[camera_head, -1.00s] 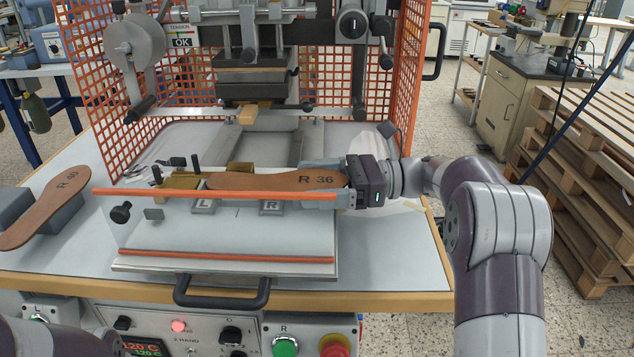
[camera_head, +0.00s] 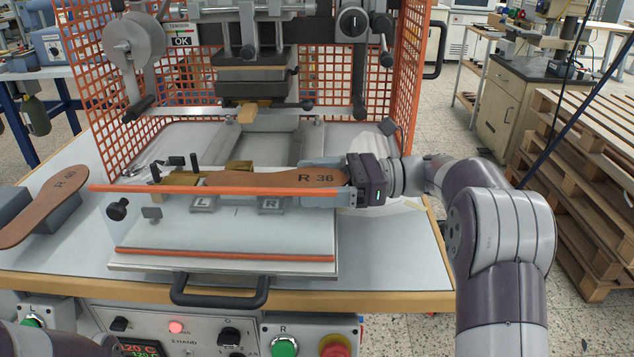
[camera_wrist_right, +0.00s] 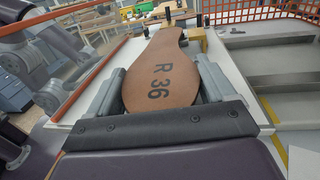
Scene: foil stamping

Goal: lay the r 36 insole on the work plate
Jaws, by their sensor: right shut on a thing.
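The brown R 36 insole (camera_head: 280,178) is held above the work plate by my right gripper (camera_head: 335,178), which is shut on its R 36 end. In the right wrist view the insole (camera_wrist_right: 160,75) lies between the two fingers, its narrow middle and far end pointing away toward brass blocks (camera_wrist_right: 196,38). The light work plate (camera_head: 230,232) bears plates marked L and R, and the insole is behind its orange front bar. I cannot tell whether the insole touches the plate or blocks. My left gripper is not in view; a dark arm part of mine shows at lower left.
An R 40 insole (camera_head: 45,205) lies on a grey block at the left. The press head (camera_head: 255,80) hangs over the back, with an orange mesh guard (camera_head: 415,70) around it. Black pegs (camera_head: 183,165) and a brass block (camera_head: 238,167) stand near the insole's far end.

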